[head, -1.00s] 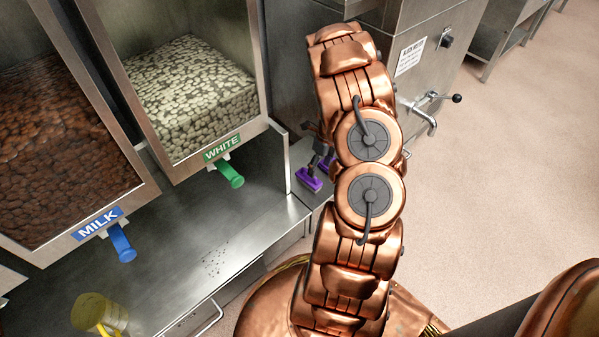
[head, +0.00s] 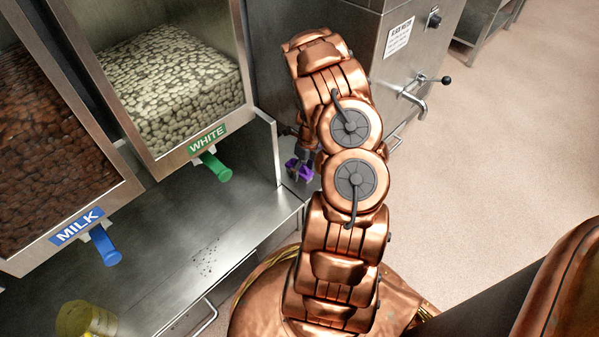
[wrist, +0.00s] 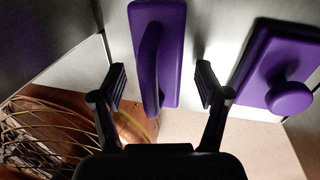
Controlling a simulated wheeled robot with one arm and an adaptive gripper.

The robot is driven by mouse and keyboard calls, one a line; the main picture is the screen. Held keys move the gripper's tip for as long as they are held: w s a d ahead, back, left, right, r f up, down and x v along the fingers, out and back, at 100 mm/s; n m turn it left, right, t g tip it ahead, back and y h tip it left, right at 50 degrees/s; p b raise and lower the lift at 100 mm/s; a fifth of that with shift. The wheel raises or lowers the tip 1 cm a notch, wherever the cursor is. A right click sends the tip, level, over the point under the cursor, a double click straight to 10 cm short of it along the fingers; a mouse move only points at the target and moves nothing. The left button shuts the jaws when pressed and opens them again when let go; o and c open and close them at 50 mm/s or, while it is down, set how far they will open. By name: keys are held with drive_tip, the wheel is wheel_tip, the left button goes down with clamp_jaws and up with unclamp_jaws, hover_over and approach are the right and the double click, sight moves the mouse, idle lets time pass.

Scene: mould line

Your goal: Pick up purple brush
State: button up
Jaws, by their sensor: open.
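In the wrist view, a purple block with a long arched handle (wrist: 172,50) lies between the open fingers of my gripper (wrist: 161,84). A second purple block with a round knob (wrist: 285,62) lies to the right, outside the fingers. No bristles show on either, so I cannot tell which is the purple brush. In the head view, purple (head: 299,170) shows beside my arm, by the end of the steel counter. My gripper is partly hidden there by my arm. Its fingers flank the arched handle with a gap on each side; nothing is gripped.
Steel bins labelled MILK (head: 45,150) and WHITE (head: 165,90) stand at left, with a blue handle (head: 106,247) and a green handle (head: 215,167). A yellow container (head: 85,320) is on the steel counter (head: 195,235). A steel machine with a tap (head: 410,97) stands behind my arm.

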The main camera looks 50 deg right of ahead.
drive_tip(key=shift+c, duration=0.2)
drive_tip(key=c, duration=1.3)
drive_tip(key=shift+o, duration=0.2)
